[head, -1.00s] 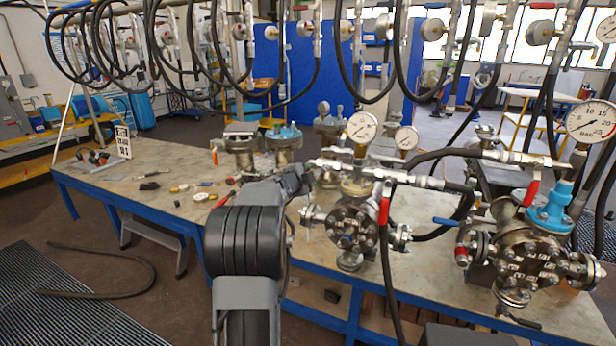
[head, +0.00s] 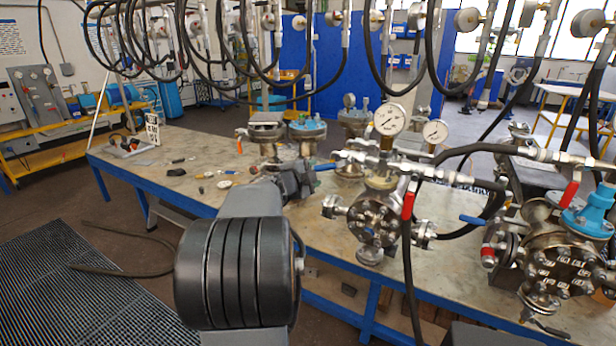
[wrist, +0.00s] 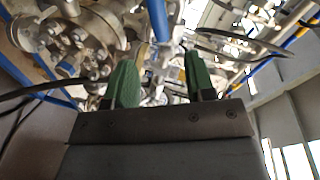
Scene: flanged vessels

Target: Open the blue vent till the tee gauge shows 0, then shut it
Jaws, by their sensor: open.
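The middle flanged vessel (head: 375,222) stands on the bench with a tee and round white gauge (head: 390,119) above it. The gauge needle is too small to read surely. A second, smaller gauge (head: 435,131) is to its right. A blue lever (head: 325,166) shows at the left end of the tee pipe, just beyond my gripper (head: 303,178), which is mostly hidden behind my arm. In the wrist view my gripper (wrist: 158,78) has its green fingers apart, and a blue bar (wrist: 158,20), perhaps this lever, lies ahead between them. I cannot tell whether they touch it.
A red lever (head: 409,200) hangs on the right of the tee pipe. Another vessel (head: 560,265) with a blue lever (head: 472,219) and red levers is at the right. Black hoses (head: 495,60) hang overhead.

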